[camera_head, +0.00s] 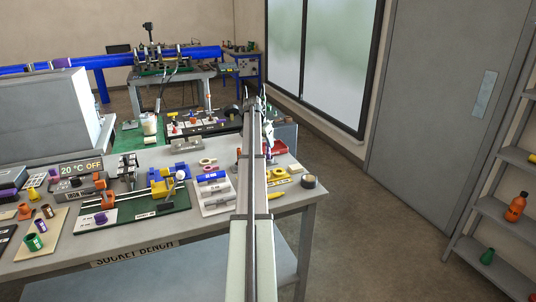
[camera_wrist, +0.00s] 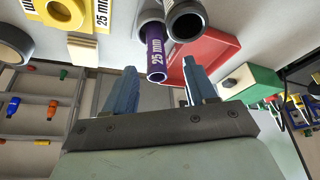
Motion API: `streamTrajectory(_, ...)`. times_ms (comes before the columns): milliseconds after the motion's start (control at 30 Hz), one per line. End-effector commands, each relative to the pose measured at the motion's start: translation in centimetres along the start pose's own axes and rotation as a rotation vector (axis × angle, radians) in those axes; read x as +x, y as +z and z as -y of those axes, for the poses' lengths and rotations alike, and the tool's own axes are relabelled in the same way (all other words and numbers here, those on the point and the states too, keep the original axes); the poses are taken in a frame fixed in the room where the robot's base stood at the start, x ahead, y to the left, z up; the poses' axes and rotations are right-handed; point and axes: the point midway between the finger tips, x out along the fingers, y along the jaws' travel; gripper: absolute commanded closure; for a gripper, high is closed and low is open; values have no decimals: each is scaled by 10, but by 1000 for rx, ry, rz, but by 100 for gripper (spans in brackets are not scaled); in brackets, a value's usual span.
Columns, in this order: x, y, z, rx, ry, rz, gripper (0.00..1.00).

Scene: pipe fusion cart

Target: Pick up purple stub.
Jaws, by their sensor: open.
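The purple stub (camera_wrist: 155,50), a short tube marked "25 mm", shows at the top centre of the wrist view with its open end towards my gripper. My gripper (camera_wrist: 160,66) is open, with one blue finger on each side of the stub in the picture. I see no contact, and I cannot tell whether the stub is within the fingers' depth. In the head view my arm hides most of the area around the gripper, and I cannot clearly pick out this stub there.
A dark-rimmed tube (camera_wrist: 187,20) stands close beside the stub. A red tray (camera_wrist: 207,55) and a green-and-white block (camera_wrist: 250,82) lie to the right. A yellow piece (camera_wrist: 65,12) is at upper left. The bench (camera_head: 150,155) is crowded; open floor (camera_head: 370,220) lies to its right.

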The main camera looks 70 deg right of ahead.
Motion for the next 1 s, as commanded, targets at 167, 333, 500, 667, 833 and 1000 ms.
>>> streamTrajectory(167,13,0,0,0,-1,0,44)
streamTrajectory(333,23,0,-2,0,0,0,44)
streamTrajectory(500,45,1,-5,-1,0,1,44)
streamTrajectory(667,61,0,-4,-1,-1,0,44)
streamTrajectory(833,63,0,-4,-1,-1,0,44)
streamTrajectory(1000,63,1,-4,-1,-1,0,53)
